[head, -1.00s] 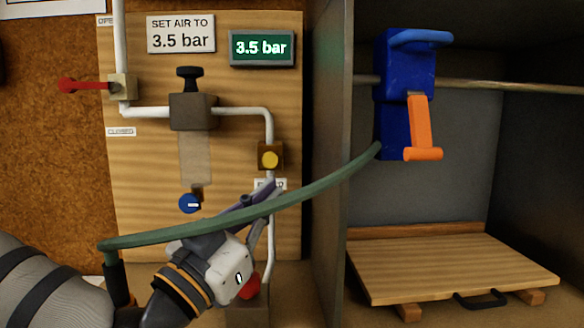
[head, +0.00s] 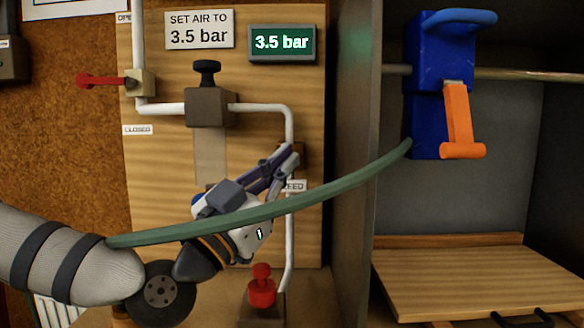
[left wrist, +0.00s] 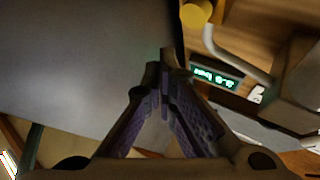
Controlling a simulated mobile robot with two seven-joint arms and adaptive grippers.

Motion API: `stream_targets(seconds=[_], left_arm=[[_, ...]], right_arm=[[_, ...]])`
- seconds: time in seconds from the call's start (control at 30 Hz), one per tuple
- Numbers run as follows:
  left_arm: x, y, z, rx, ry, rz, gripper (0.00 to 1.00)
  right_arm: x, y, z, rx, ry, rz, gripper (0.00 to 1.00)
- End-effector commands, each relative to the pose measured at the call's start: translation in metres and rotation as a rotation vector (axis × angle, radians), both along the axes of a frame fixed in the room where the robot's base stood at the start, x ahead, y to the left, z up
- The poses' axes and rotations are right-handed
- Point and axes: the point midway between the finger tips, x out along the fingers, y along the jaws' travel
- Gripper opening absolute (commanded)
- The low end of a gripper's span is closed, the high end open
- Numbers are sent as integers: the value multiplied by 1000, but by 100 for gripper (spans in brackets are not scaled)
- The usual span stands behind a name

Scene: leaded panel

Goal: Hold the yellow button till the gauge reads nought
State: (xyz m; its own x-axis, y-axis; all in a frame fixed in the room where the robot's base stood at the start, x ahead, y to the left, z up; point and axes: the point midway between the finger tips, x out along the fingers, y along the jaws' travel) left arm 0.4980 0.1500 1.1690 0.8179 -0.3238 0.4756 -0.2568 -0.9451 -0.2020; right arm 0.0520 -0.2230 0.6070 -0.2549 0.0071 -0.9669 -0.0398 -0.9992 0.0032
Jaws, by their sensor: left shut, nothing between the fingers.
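The gauge (head: 282,43) reads 3.5 bar in green in the head view; it also shows upside down in the left wrist view (left wrist: 216,76). My left gripper (head: 287,153) is shut and empty, its fingertips in front of the button's housing. They hide the yellow button in the head view. In the left wrist view the yellow button (left wrist: 196,13) is at the top edge, beyond and to the right of my left fingertips (left wrist: 160,66). A gap shows between them there, and no contact is visible. My right gripper is not in view.
A green hose (head: 330,184) crosses in front of my left arm. A red-handled valve (head: 98,80) is at left, a black knob (head: 207,70) above the button, and a red knob (head: 262,288) below. A cabinet wall (head: 352,130) stands close on the right.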

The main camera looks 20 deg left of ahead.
Motion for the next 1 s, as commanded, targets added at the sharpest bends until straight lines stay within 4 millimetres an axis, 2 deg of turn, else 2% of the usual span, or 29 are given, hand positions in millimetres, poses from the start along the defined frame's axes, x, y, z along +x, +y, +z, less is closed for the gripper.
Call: stream_targets(seconds=[0.03,0.3,1.0], left_arm=[[9,3,-7,-1,8,3,0],[30,9,0,-1,1,2,0],[31,9,1,0,0,0,0]], right_arm=[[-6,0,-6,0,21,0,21],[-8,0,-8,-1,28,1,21],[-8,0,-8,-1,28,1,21]])
